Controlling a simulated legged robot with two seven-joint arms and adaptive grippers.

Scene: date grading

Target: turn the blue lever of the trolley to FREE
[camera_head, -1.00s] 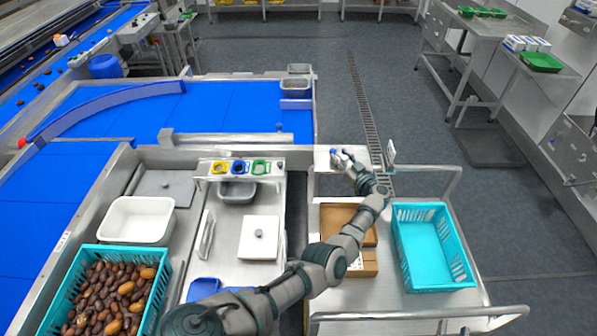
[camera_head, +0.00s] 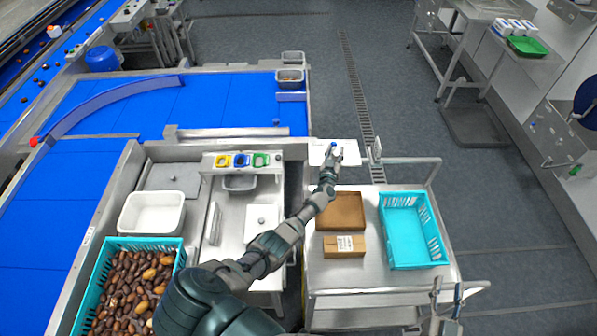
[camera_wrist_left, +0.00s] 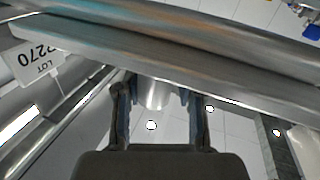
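The steel trolley (camera_head: 375,275) stands right of the bench in the head view. My left gripper (camera_head: 332,150) reaches over its far left corner, by a white plate (camera_head: 318,156). A small blue spot (camera_head: 335,146) shows at the gripper; I cannot tell whether it is the lever. In the left wrist view the left gripper's fingers (camera_wrist_left: 161,108) are apart, with a metal cylinder (camera_wrist_left: 155,94) showing between them, under a steel bar (camera_wrist_left: 160,55). Contact is unclear, and I cannot identify the blue lever there. My right gripper (camera_head: 447,298) is open and empty near the trolley's front right.
On the trolley are an open brown box (camera_head: 340,211), a carton (camera_head: 344,246) and a turquoise crate (camera_head: 408,262). A rail (camera_head: 412,160) rises at its far end. A date-filled crate (camera_head: 92,275) stands left. A label (camera_wrist_left: 33,60) reads LOT 2270.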

